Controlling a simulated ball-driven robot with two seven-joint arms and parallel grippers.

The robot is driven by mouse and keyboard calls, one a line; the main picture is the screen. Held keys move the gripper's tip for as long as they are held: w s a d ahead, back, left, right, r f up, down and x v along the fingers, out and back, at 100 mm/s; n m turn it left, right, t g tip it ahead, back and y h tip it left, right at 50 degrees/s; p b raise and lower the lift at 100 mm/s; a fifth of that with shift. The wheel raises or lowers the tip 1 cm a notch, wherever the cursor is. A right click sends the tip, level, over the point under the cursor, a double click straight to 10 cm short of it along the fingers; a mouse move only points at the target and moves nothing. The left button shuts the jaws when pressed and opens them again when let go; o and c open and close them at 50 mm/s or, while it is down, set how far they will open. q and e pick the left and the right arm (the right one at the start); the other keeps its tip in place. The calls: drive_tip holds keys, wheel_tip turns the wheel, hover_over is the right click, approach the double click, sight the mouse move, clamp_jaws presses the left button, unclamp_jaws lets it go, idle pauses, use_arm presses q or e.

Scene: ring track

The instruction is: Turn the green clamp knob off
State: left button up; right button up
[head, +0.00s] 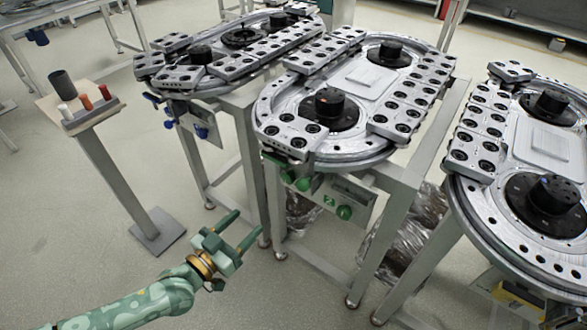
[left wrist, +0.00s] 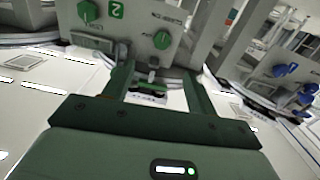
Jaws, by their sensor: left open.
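The middle ring track's control panel (head: 323,196) carries a green "2" label and green knobs. One green knob (head: 345,212) is beside the label, and another green knob (head: 303,183) is further left. In the left wrist view the picture is upside down; one green knob (left wrist: 162,40) is ahead of the fingers, and another (left wrist: 87,10) is at the upper left. The small panel lettering is too blurred to tell which is the clamp knob. My left gripper (head: 245,226) is open and empty, below and left of the panel, apart from it. My right gripper is not in view.
Ring tracks stand left (head: 230,66) and right (head: 520,240) of the middle one (head: 268,100); the left one has blue knobs (head: 200,131). A small stand (head: 105,112) with a dark cup and several colored pegs is at the left.

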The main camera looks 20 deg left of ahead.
sight(286, 180)
use_arm(q)
drive_tip(key=b+x, duration=0.1)
drive_tip(key=x, duration=0.4)
drive_tip(key=b+x, duration=0.1)
drive_tip(key=x, duration=0.4)
drive_tip(key=b+x, duration=0.2)
drive_tip(key=x, duration=0.2)
drive_tip(key=shift+w+a+r, duration=0.1)
drive_tip(key=shift+w+a, duration=0.05)
drive_tip(key=shift+w, duration=0.35)
drive_tip(key=shift+w+r, duration=0.15)
drive_tip(key=shift+w, duration=0.4)
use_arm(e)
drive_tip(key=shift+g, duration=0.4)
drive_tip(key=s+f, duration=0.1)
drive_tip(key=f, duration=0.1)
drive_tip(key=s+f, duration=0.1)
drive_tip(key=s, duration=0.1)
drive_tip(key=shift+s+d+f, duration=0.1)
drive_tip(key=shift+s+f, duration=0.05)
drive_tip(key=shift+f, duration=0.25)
use_arm(q)
drive_tip(key=c, duration=1)
